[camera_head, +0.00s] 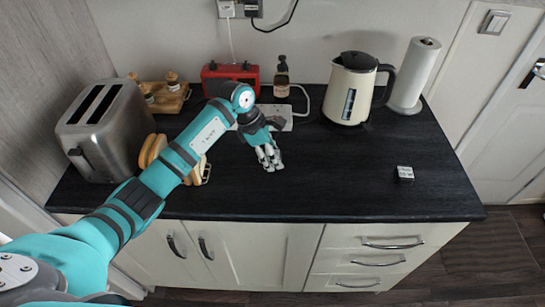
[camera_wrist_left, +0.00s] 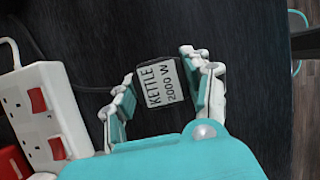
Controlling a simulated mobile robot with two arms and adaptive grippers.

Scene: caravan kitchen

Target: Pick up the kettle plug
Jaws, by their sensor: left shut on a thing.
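The kettle plug (camera_wrist_left: 163,86) is a dark block with a white label reading "KETTLE 2000 W". In the left wrist view it sits between the two fingers of my left gripper (camera_wrist_left: 157,92), which is shut on it. A dark cord runs from near the plug toward the upper left. In the head view my left gripper (camera_head: 269,158) is over the middle of the black worktop, and the plug cannot be made out there. The cream kettle (camera_head: 347,95) with a black lid and handle stands to the right. My right gripper is not in view.
A white power strip (camera_wrist_left: 50,125) with red switches lies beside the gripper. A toaster (camera_head: 103,132), a red box (camera_head: 229,78), a dark bottle (camera_head: 282,77) and a paper roll (camera_head: 414,75) stand around the worktop. A small white-topped block (camera_head: 405,172) lies at right. The front middle is clear.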

